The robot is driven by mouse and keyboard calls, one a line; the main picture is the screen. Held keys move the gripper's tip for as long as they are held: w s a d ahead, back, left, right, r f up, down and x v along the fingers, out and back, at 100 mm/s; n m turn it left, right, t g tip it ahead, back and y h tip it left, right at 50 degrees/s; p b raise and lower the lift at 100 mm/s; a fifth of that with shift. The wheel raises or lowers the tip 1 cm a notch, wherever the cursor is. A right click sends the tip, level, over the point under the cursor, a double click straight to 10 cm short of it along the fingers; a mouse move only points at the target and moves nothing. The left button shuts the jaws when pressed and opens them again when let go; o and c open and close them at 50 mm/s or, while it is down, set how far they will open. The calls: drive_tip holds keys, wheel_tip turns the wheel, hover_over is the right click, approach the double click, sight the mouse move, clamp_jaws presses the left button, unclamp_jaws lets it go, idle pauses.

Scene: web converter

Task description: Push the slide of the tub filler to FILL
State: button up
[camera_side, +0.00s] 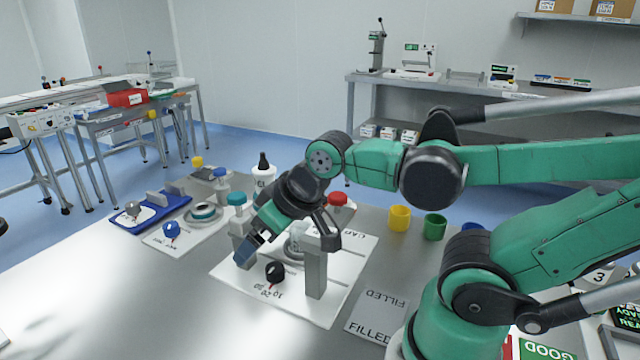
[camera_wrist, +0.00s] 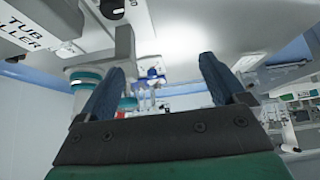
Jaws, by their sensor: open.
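The tub filler appears to be the white plate (camera_side: 232,272) with pale posts, a black knob (camera_side: 275,272) and a teal cap (camera_side: 237,198). "TUB FILLER" lettering (camera_wrist: 28,27) shows at the upper left of the wrist view, near the black knob (camera_wrist: 112,8) and a teal round part (camera_wrist: 86,76). My gripper (camera_side: 249,250) reaches down over the plate between the posts. In the wrist view my gripper (camera_wrist: 165,85) is open, with nothing held between its blue fingers. I cannot make out the slide or a FILL mark; my arm hides part of the station.
A red-capped part (camera_side: 337,199) stands behind the gripper. Yellow (camera_side: 399,217) and green (camera_side: 434,226) cups stand to the right. A "FILLED" card (camera_side: 375,316) lies at the front right. A blue tray (camera_side: 150,207) is at left. The front-left tabletop is clear.

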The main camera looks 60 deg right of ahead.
drive_tip(key=shift+c, duration=0.2)
drive_tip(key=shift+c, duration=1.2)
wheel_tip(320, 180, up, 6)
drive_tip(key=m+g, duration=0.7)
drive_tip(key=m, duration=0.2)
hover_over(319, 211)
wheel_tip(319, 211, down, 9)
drive_tip(key=shift+d+r, duration=0.1)
drive_tip(key=shift+d, duration=0.05)
drive_tip(key=shift+f, duration=3.25)
clamp_jaws()
